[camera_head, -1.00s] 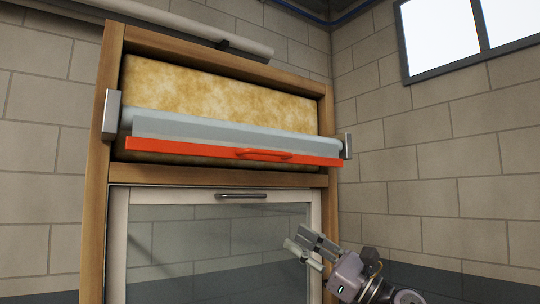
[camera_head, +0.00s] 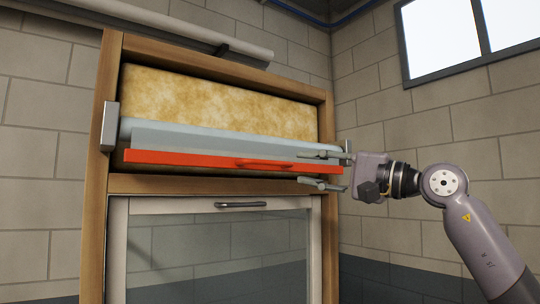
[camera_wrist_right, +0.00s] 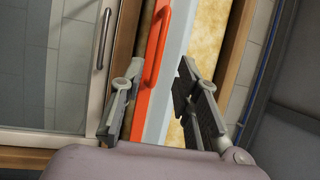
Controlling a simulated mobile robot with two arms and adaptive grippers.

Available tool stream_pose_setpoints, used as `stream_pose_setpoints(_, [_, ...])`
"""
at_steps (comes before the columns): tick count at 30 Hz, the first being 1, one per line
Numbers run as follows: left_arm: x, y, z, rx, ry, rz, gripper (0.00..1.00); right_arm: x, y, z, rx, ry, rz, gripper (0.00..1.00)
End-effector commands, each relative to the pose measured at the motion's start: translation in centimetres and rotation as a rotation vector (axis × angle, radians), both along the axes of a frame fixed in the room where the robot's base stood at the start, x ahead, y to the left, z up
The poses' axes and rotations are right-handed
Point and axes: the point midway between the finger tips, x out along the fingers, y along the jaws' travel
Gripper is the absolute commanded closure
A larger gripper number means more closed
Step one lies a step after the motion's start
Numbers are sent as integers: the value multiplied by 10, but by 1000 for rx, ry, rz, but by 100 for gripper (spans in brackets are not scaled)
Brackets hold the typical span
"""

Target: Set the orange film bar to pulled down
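The orange film bar (camera_head: 195,160) runs across the wooden frame, below the grey-blue film roll (camera_head: 220,138) and above the window. It has an orange handle (camera_head: 264,163) near its middle-right. In the right wrist view the bar (camera_wrist_right: 142,100) and its handle (camera_wrist_right: 156,45) lie ahead, between the finger lines. My right gripper (camera_head: 325,168) is open at the bar's right end, one finger above and one below the bar's level. The wrist view shows the gripper (camera_wrist_right: 155,100) with fingers apart and nothing clamped. My left gripper is not in view.
The window (camera_head: 220,240) with a metal handle (camera_head: 240,205) sits below the bar. Yellow insulation (camera_head: 220,95) fills the frame behind the roll. The wooden frame (camera_head: 103,150) has a metal bracket (camera_head: 110,126) at left. Free room lies right of the frame.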

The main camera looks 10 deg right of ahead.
Motion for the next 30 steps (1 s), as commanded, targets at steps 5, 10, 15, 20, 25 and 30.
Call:
stream_pose_setpoints(5, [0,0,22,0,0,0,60,28,30,11,-1,3,4,70])
stream_pose_setpoints(10, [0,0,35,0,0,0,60,50,52,16,1,3,3,70])
stream_pose_setpoints(15, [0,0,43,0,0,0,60,65,66,17,0,2,2,70])
stream_pose_setpoints(20, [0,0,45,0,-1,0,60,70,71,17,1,1,1,70])
stream_pose_setpoints(25, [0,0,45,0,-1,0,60,70,71,16,1,1,1,70])
stream_pose_setpoints(30, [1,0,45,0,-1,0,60,70,71,16,1,1,1,76])
